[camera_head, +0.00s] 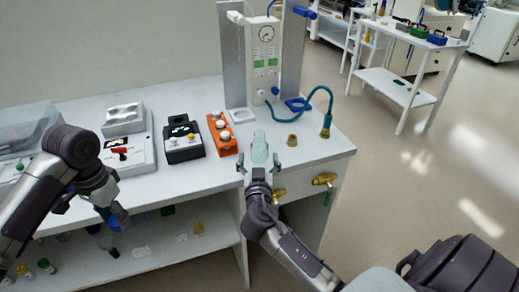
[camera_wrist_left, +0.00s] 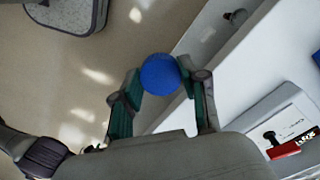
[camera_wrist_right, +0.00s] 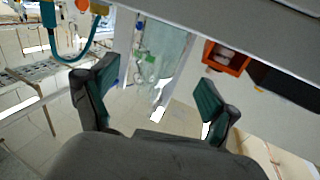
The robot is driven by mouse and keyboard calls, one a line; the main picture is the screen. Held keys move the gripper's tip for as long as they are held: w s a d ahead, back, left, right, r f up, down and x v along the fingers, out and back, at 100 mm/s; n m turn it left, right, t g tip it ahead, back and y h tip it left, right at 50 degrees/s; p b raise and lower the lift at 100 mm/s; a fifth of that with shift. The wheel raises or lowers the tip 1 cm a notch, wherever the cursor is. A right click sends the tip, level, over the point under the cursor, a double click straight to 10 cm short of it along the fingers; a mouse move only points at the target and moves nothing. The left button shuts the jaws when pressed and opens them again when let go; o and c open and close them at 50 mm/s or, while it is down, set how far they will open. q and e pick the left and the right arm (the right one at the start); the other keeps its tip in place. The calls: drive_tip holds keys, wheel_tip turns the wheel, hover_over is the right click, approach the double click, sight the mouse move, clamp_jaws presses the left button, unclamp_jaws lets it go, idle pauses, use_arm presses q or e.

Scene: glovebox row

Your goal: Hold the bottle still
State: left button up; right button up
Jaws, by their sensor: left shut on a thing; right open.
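The clear, pale green bottle (camera_head: 259,148) stands upright on the white table near its front edge. My right gripper (camera_head: 259,165) is open at the front edge, with one finger to each side of the bottle's near end. In the right wrist view the see-through bottle (camera_wrist_right: 155,60) shows between and beyond the spread fingers (camera_wrist_right: 155,85); I see no contact. My left gripper (camera_head: 115,215) is shut on a blue cap (camera_head: 119,211), held in front of the table edge. The round blue cap (camera_wrist_left: 160,73) sits between its fingertips (camera_wrist_left: 160,80) in the left wrist view.
An orange block (camera_head: 222,133) and a black box (camera_head: 183,139) stand left of the bottle. A brass fitting (camera_head: 292,140) and a teal hose (camera_head: 300,108) lie to the right. A gauge panel (camera_head: 264,60) rises behind. Brass valves (camera_head: 324,179) jut from the table front.

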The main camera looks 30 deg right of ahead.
sight(259, 151)
use_arm(q)
wheel_tip(259, 151, up, 2)
drive_tip(key=shift+r+p, duration=0.1)
drive_tip(key=shift+p, duration=0.9)
use_arm(e)
drive_tip(key=x, duration=0.4)
drive_tip(key=shift+w+d+r, duration=0.2)
drive_tip(key=shift+d+r, duration=0.1)
drive_tip(key=shift+w+d+f, duration=0.15)
drive_tip(key=shift+w+d, duration=0.05)
drive_tip(key=shift+w, duration=0.05)
drive_tip(key=c, duration=1.4)
drive_tip(key=shift+r, duration=0.3)
